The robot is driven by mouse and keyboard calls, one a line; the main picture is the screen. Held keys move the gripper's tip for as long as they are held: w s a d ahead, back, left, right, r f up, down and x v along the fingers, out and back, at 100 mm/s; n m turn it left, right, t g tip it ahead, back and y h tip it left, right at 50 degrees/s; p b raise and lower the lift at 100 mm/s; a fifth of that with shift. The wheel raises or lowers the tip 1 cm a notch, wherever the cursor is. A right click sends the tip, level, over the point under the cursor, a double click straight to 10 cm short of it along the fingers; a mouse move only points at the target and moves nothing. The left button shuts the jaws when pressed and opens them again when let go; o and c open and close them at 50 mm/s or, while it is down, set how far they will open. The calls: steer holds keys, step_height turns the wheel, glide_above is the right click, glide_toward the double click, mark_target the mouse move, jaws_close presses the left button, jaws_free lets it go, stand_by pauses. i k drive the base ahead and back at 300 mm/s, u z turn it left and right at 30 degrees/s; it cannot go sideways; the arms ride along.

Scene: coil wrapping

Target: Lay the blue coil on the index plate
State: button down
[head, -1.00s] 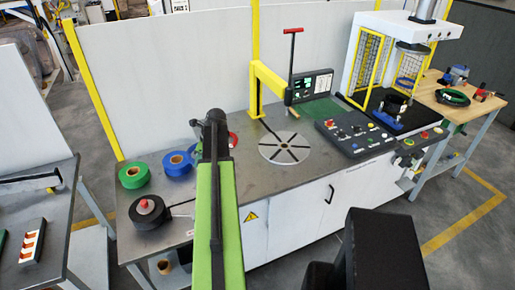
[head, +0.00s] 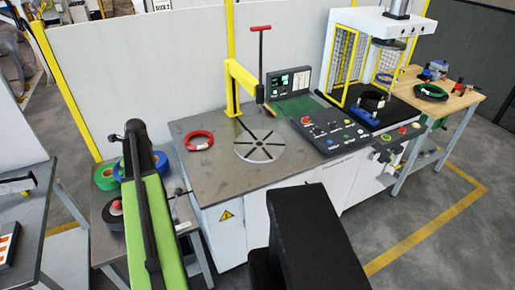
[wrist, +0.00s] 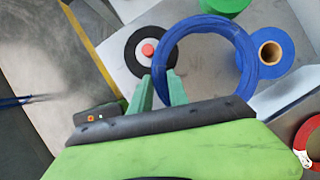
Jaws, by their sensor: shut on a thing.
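The blue coil (wrist: 248,57) is a large ring in the wrist view. My gripper (wrist: 162,77), with two teal fingers, is shut on the coil's left edge, and the ring extends to the right. In the head view, my gripper end (head: 135,130) is over the left side table, and my arm hides much of what lies there. The index plate (head: 247,148) is a pale grey disc with dark radial slots, flat on the metal bench, bare and well to the right of my gripper.
A red coil (head: 199,140) lies left of the plate. A yellow post and arm (head: 232,85) stand behind it. Green (head: 105,178) and blue (wrist: 285,60) rolls and a black reel (wrist: 125,50) are on the side table. A control panel (head: 330,128) is right of the plate.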

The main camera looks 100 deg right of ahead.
mark_target(260, 144)
steer(key=k, duration=1.4)
